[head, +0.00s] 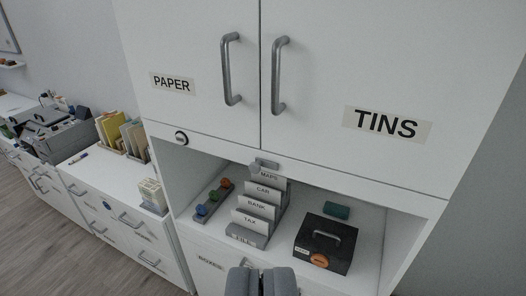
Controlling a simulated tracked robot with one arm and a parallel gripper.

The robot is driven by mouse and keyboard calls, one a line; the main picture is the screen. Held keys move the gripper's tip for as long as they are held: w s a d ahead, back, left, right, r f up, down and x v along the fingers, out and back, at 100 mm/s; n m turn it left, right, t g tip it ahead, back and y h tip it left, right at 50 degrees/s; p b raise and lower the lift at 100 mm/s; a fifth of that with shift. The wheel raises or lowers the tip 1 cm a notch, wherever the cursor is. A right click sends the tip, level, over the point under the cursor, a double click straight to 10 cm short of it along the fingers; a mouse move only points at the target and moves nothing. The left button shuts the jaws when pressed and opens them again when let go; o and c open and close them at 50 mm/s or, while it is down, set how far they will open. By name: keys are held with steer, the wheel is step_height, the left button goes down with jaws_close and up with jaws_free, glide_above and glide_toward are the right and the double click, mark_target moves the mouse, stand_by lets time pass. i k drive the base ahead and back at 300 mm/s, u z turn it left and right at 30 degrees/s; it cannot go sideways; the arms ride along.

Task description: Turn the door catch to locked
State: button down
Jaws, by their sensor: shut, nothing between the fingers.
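A small grey door catch (264,163) sits on the white rail just below where the two upper cabinet doors meet. Its bar looks roughly level, lying along the rail; its exact turn is too small to tell. The left door (195,50) is labelled PAPER and the right door (380,60) is labelled TINS; both look closed. My gripper (262,282) is at the bottom middle, below and apart from the catch. Its two grey fingers are shut and empty.
The open shelf below holds a file rack (255,215) with labelled dividers, a tray with coloured knobs (213,200) and a black cash box (326,243). Two bar handles (231,70) stick out from the doors. A lower desk (100,175) stands left.

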mark_target(254, 167)
steer(key=z, duration=1.65)
steer(key=k, duration=1.1)
steer(key=u, duration=0.95)
steer(key=i, duration=1)
steer(key=z, duration=0.1)
